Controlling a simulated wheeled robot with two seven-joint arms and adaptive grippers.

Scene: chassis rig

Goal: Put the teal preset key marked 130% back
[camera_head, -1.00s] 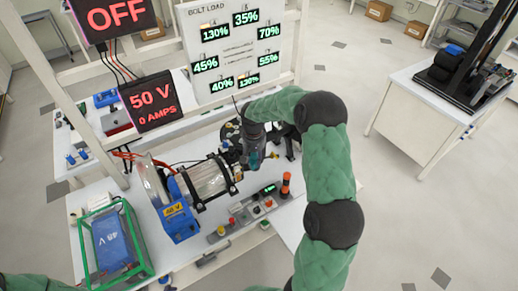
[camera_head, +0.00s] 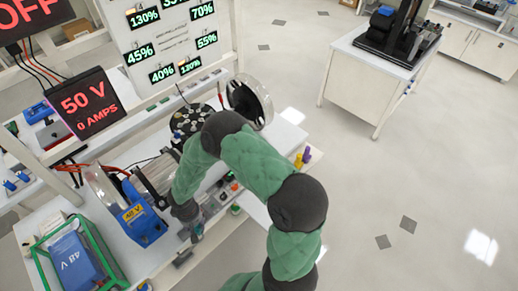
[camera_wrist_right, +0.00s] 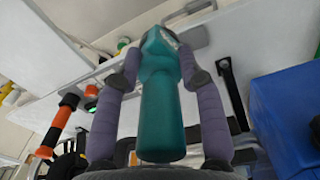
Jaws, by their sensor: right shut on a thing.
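The teal preset key (camera_wrist_right: 163,115) fills the middle of the right wrist view, with its round shaft toward me and a wider block at its far end. My right gripper (camera_wrist_right: 160,62) is shut on it, one finger along each side. In the head view my right gripper (camera_head: 192,228) is over the front edge of the bench, beside the control strip (camera_head: 212,207). The key is too small there to make out, and no 130% mark shows on it. The load board (camera_head: 165,40) has a lit 130% sign (camera_head: 144,17). My left gripper is out of view.
A black round holder (camera_head: 190,118) and a silver disc (camera_head: 250,100) stand behind my right arm. Yellow and purple pegs (camera_head: 303,158) stand at the bench's right end.

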